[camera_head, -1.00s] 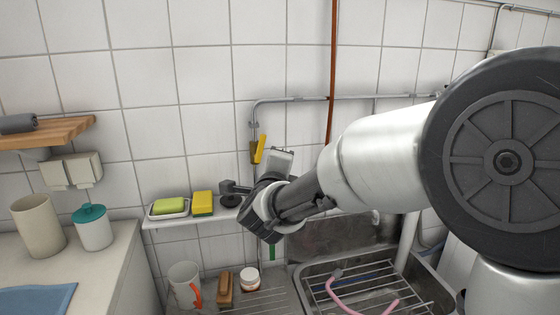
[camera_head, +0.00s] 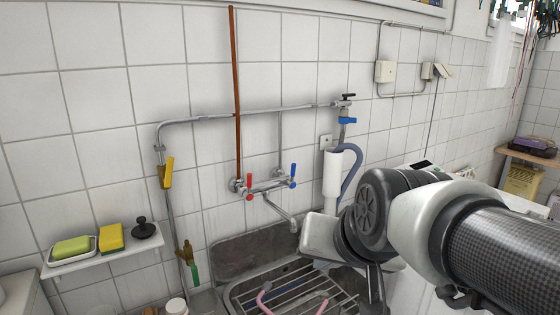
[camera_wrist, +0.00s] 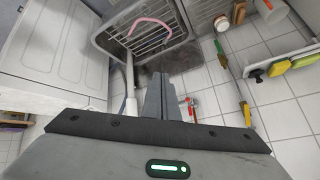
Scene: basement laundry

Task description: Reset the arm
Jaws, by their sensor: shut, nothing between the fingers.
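My gripper (camera_wrist: 161,82) shows in the wrist view with its two grey fingers together and nothing between them. In the wrist view the fingers stand out in front of the metal sink (camera_wrist: 150,62) and the white tiled wall. In the head view my arm reaches in from the lower right and its dark wrist joints are in front of the wall, right of the sink (camera_head: 228,292).
A tap with red and blue handles (camera_head: 265,187) and a white pipe (camera_head: 332,180) are close to my arm. A wall shelf (camera_head: 105,252) on the left holds a green soap (camera_head: 72,247), a yellow sponge (camera_head: 111,237) and a black plug (camera_head: 144,228).

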